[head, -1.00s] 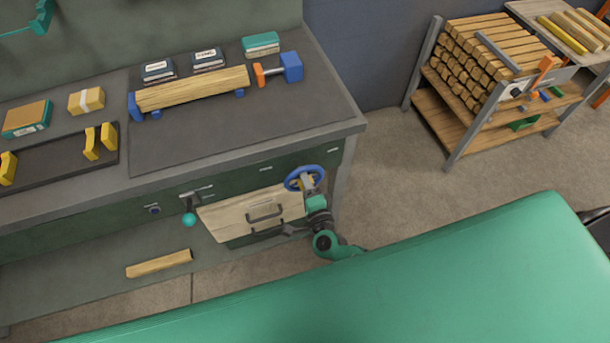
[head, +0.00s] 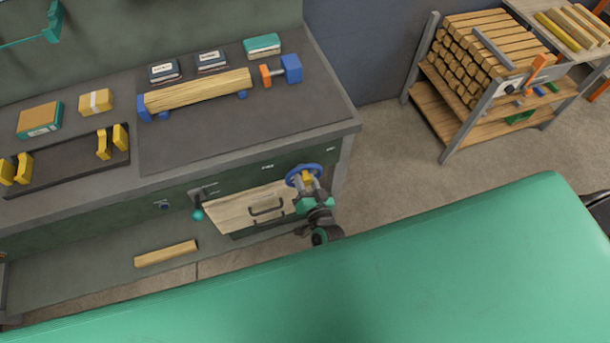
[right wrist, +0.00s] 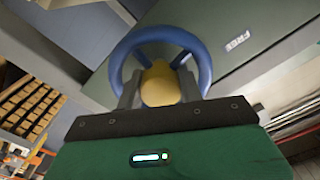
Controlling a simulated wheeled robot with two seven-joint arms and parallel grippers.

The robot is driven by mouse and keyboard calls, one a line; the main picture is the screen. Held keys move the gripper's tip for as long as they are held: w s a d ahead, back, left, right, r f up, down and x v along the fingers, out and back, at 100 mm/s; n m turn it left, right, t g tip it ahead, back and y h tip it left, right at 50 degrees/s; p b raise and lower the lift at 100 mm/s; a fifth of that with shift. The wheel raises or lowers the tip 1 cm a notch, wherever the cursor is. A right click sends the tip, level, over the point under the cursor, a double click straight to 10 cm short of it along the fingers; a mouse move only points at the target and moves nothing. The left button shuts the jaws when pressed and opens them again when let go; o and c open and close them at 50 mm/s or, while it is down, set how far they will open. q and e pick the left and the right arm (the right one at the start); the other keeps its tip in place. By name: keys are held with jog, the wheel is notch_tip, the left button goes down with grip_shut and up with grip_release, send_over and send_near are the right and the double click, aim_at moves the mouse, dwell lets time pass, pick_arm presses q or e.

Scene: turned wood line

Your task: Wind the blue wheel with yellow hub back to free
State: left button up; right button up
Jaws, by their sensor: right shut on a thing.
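The blue wheel (head: 291,180) with a yellow hub (head: 308,178) is on the front of the green bench, near its right corner. My right gripper (head: 304,184) is at the wheel from the front. In the right wrist view the blue rim (right wrist: 204,62) arches around the yellow hub (right wrist: 160,84), and my right gripper (right wrist: 158,90) has its two grey fingers on either side of the hub, shut on it. A label reading FREE (right wrist: 238,40) shows on the panel to the right there. My left gripper is not in view.
Left of the wheel are a wooden drawer (head: 240,210) and a lever with a teal knob (head: 198,214). A wooden spindle blank (head: 198,91) lies on blue supports on the bench top. A wood rack (head: 445,120) stands at the right, across clear floor.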

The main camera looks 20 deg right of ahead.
jog(key=n+p, duration=0.1)
jog(key=n, duration=0.3)
jog(key=shift+n, duration=0.3)
jog(key=n+p, duration=0.1)
jog(key=n, duration=0.3)
jog(key=shift+f, duration=0.1)
jog(key=shift+d+n, duration=0.1)
jog(key=shift+n, duration=0.3)
jog(key=o, duration=0.7)
jog(key=s+b, duration=0.1)
jog(key=s, duration=0.6)
jog(key=s+b, duration=0.1)
jog(key=s, duration=0.5)
jog(key=shift+s+d+b, duration=0.2)
jog(key=shift+s+b, duration=0.15)
jog(key=shift+s, duration=0.05)
